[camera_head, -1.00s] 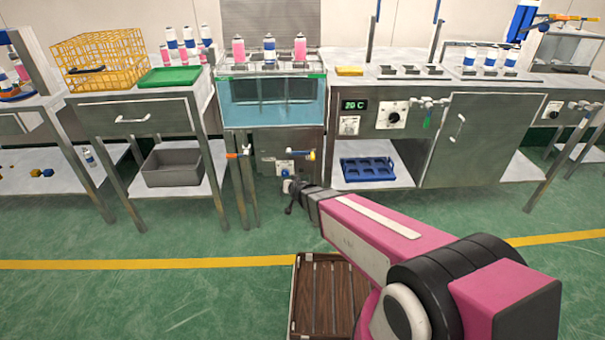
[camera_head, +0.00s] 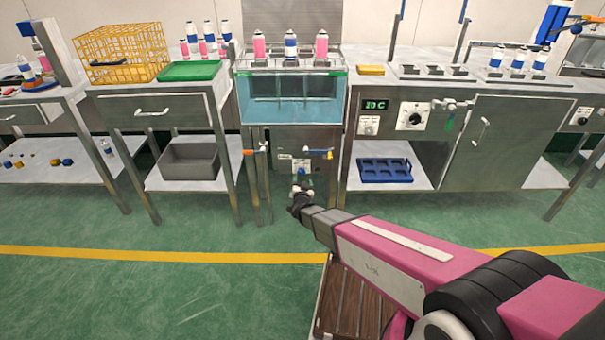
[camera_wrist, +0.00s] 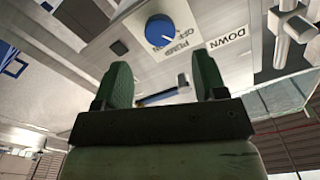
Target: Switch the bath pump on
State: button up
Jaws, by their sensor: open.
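The water bath (camera_head: 292,98) stands in the middle of the bench row, with bottles on the rack over it. Below it is a steel front with a pale switch plate (camera_head: 286,166). In the wrist view the plate shows close up, upside down, with a round blue pump knob (camera_wrist: 159,30) and the lettering "PUMP" and "OFF". A sign reading "DOWN" (camera_wrist: 227,38) is beside it. My gripper (camera_wrist: 152,78) is open and empty, its two green fingers apart, with the knob beyond the fingertips and not touched. In the head view my gripper (camera_head: 301,192) is low in front of the plate.
Valves with an orange handle (camera_head: 248,152) and a yellow-tipped handle (camera_head: 328,154) flank the plate. A grey bin (camera_head: 194,161) is on the left shelf and a blue tray (camera_head: 384,170) on the right shelf.

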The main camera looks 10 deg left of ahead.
aim_at(302, 173)
jog(key=x, duration=0.7)
jog(key=shift+w, duration=0.2)
jog(key=c, duration=0.9)
